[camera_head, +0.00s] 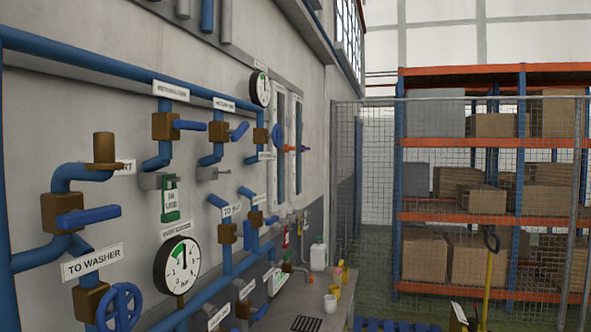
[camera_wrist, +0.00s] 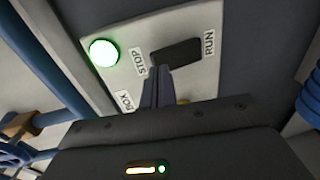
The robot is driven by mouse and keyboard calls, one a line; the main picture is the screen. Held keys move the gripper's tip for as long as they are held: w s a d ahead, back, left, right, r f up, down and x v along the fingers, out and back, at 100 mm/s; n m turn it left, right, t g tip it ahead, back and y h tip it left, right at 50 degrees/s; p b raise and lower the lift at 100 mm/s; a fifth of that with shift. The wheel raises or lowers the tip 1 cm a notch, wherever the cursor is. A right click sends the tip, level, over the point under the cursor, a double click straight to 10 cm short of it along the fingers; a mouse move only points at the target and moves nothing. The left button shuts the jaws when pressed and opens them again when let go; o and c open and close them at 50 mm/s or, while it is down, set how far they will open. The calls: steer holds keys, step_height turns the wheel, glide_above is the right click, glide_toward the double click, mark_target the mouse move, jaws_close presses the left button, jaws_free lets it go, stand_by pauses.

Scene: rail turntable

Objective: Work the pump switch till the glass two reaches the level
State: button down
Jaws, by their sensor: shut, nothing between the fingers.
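In the wrist view a light panel carries a dark switch (camera_wrist: 178,51) between the labels STOP (camera_wrist: 139,61) and RUN (camera_wrist: 210,43). A round lamp (camera_wrist: 104,52) beside STOP glows green. My gripper (camera_wrist: 160,71) is shut and empty, its fingertips at the STOP end of the switch; I cannot tell whether they touch it. The fingers hide part of the panel below the switch. My gripper does not show there.
Blue pipes with brown valves (camera_head: 165,126) and handles line the left wall. A dial gauge (camera_head: 178,263) hangs low. A bench (camera_head: 343,291) with cups and a white jug (camera_head: 318,256) stands below. A mesh fence (camera_head: 371,170) and shelving with boxes (camera_head: 430,257) are behind.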

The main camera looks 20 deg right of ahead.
steer(key=b+v, duration=0.3)
steer(key=v, duration=0.3)
steer(key=shift+f+b, duration=0.3)
steer(key=shift+f, duration=0.1)
stand_by(1.2)
steer(key=shift+d, duration=0.1)
steer(key=s+d+m+g+h, duration=0.3)
steer(key=s+d+m+h, duration=0.75)
steer(key=m, duration=0.65)
steer(key=s+d+m+g+h, duration=0.2)
steer(key=s+d+m+g, duration=0.1)
steer(key=s+m, duration=0.8)
steer(key=shift+s+r+g, duration=0.4)
steer(key=shift+s+g, duration=0.4)
steer(key=shift+s, duration=0.4)
